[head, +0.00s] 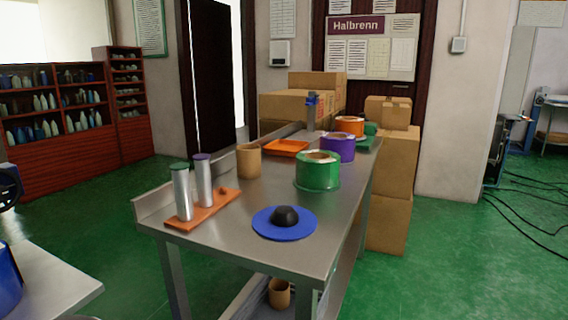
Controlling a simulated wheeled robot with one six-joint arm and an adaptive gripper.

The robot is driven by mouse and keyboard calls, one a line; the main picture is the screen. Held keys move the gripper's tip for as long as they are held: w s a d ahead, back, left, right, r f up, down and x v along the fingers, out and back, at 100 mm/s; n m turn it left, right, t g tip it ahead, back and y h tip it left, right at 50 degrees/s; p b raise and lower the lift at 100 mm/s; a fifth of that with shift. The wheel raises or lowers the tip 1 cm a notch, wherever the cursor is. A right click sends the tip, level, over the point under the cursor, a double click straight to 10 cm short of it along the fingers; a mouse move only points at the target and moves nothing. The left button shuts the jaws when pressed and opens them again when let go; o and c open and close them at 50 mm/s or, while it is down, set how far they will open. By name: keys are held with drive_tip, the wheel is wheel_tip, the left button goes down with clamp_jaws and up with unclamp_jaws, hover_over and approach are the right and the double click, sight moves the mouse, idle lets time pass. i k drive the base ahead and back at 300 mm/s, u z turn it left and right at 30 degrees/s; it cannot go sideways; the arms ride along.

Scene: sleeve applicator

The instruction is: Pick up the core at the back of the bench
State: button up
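A tan, cardboard-like core (249,161) stands upright on the steel bench (240,220), close to the raised lip along the bench's left side. Its open top shows and nothing touches it. A second, similar tan core (279,294) is on the shelf below the bench top, partly hidden by the bench. My gripper is not in view, so I cannot see its state.
Near the core are an orange tray (286,148), an orange base (205,210) with two metal cylinders, and a green roll (317,173). A purple roll (338,147), an orange roll (350,125) and a blue disc (284,229) with a black knob share the bench.

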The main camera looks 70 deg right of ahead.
sight(248, 155)
drive_tip(key=u, duration=1.05)
drive_tip(key=k, duration=1.45)
drive_tip(key=z, duration=1)
